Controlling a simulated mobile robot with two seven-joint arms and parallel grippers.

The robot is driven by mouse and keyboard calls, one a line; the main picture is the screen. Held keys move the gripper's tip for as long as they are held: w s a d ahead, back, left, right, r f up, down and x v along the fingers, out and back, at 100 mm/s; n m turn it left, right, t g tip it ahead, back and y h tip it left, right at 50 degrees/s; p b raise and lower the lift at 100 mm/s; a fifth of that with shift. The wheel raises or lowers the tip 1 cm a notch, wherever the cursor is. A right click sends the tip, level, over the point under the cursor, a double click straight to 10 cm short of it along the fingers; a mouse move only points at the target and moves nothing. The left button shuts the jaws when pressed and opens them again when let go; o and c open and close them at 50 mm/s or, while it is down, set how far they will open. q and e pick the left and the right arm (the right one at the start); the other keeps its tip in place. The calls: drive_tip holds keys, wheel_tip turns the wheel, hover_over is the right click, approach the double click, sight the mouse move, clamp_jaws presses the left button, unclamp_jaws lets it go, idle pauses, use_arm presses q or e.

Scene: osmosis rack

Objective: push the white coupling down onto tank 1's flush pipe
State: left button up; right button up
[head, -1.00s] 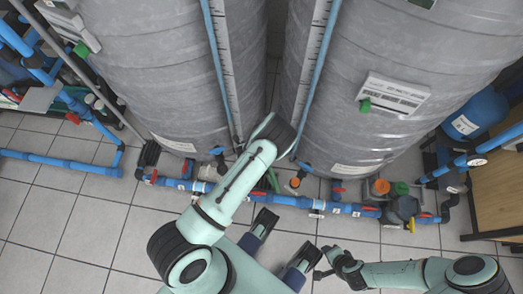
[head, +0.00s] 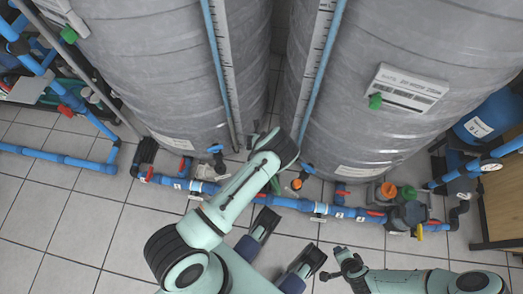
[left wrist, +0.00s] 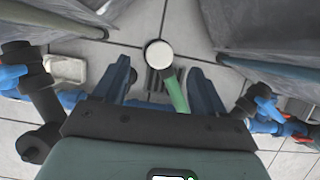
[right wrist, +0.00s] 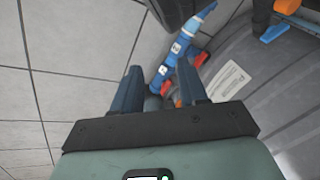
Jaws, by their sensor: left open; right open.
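A white round coupling top with a dark rim (left wrist: 159,54) shows in the left wrist view, with a green pipe (left wrist: 178,95) running from it toward my gripper. How far the coupling sits on the pipe is hard to tell. My left gripper (left wrist: 160,68) is open, with its fingertips to the left and right of the coupling in the picture; I see no contact. In the head view, my left arm hides the coupling and reaches between the two grey tanks (head: 165,70) (head: 390,50). My right gripper (right wrist: 158,72) is open and empty, facing blue pipework.
Blue pipework (head: 335,211) with red valve handles runs along the floor before the tanks. An orange-ringed fitting (head: 297,184) stands near the right tank. A wooden cabinet (head: 500,205) is at the right. The tiled floor (head: 60,235) at the left front is open.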

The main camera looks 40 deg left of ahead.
use_arm(q)
drive_tip(key=shift+x, duration=1)
use_arm(e)
drive_tip(key=shift+s+d+f+g, duration=0.1)
drive_tip(key=shift+s+f+g, duration=0.15)
drive_tip(key=shift+s+f, duration=0.35)
drive_tip(key=shift+s+f+g, duration=0.25)
drive_tip(key=shift+s+f, duration=0.15)
drive_tip(key=shift+s, duration=0.3)
use_arm(q)
drive_tip(key=shift+b, duration=0.3)
use_arm(e)
drive_tip(key=shift+f, duration=0.1)
use_arm(q)
drive_tip(key=b+x, duration=0.2)
drive_tip(key=x, duration=0.2)
drive_tip(key=shift+w+f+b, duration=0.1)
drive_tip(key=shift+f+b, duration=0.3)
drive_tip(key=shift+w+a+f, duration=0.1)
drive_tip(key=shift+f, duration=0.1)
use_arm(e)
drive_tip(key=s+f+g, duration=0.2)
drive_tip(key=s+f, duration=0.2)
drive_tip(key=s, duration=0.2)
drive_tip(key=shift+d+f+m, duration=0.2)
drive_tip(key=shift+d+m, duration=0.1)
drive_tip(key=shift+d, duration=0.1)
use_arm(q)
drive_tip(key=c, duration=1)
